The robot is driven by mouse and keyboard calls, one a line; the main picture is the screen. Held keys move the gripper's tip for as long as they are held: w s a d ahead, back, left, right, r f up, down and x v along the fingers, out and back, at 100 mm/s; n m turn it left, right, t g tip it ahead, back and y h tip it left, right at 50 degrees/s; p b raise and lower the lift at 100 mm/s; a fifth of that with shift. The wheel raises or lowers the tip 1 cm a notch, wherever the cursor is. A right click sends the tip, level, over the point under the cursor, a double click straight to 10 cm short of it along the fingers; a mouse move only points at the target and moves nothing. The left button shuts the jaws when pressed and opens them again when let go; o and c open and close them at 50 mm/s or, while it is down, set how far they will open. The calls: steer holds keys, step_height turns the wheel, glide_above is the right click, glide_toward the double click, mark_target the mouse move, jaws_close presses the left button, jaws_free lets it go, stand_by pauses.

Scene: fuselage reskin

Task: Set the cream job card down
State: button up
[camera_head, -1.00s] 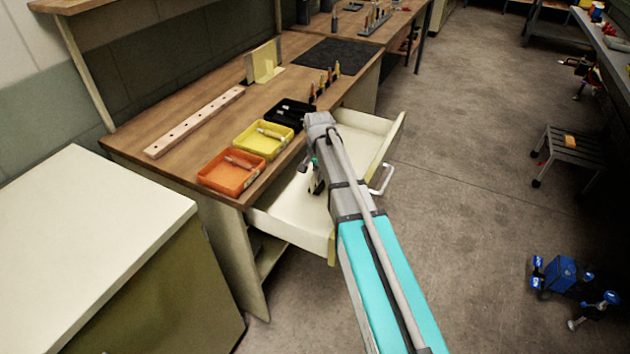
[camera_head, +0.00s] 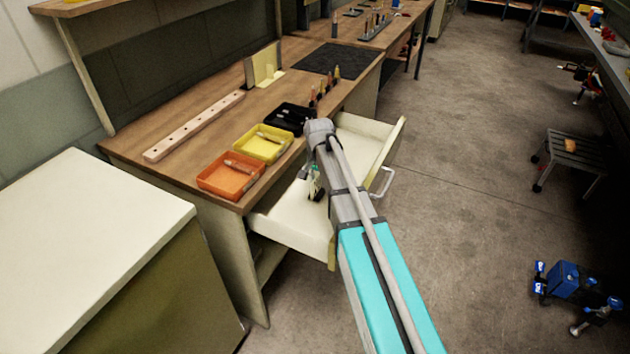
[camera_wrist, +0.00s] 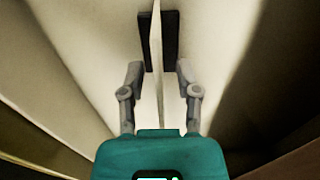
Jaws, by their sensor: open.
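My gripper (camera_head: 314,184) is down over the open drawer (camera_head: 290,222) of the wooden bench, mostly hidden behind my own arm in the head view. In the wrist view its two dark finger pads (camera_wrist: 158,42) stand apart. A thin cream sheet, which looks like the job card (camera_wrist: 157,70), shows edge-on between them, with narrow gaps on either side. I cannot tell whether the card touches the drawer floor. The card cannot be made out in the head view.
Orange (camera_head: 231,190), yellow (camera_head: 279,154) and black (camera_head: 303,118) trays line the bench edge beside the drawer. A pale drilled strip (camera_head: 195,125) and a cream upright stand (camera_head: 264,66) are behind them. The drawer handle (camera_head: 382,184) juts over clear floor.

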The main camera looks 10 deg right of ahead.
mark_target(318, 192)
steer(key=shift+r, duration=0.15)
step_height(318, 192, up, 12)
steer(key=p, duration=1.2)
stand_by(0.9)
steer(key=s+d+n, duration=0.1)
steer(key=s+n, duration=0.1)
steer(key=s, duration=0.5)
steer(key=s+d+n, duration=0.1)
steer(key=s+n, duration=0.1)
steer(key=s, duration=0.5)
steer(key=s+d+n, duration=0.1)
steer(key=s+n, duration=0.2)
steer(key=s, duration=0.5)
steer(key=shift+d, duration=0.15)
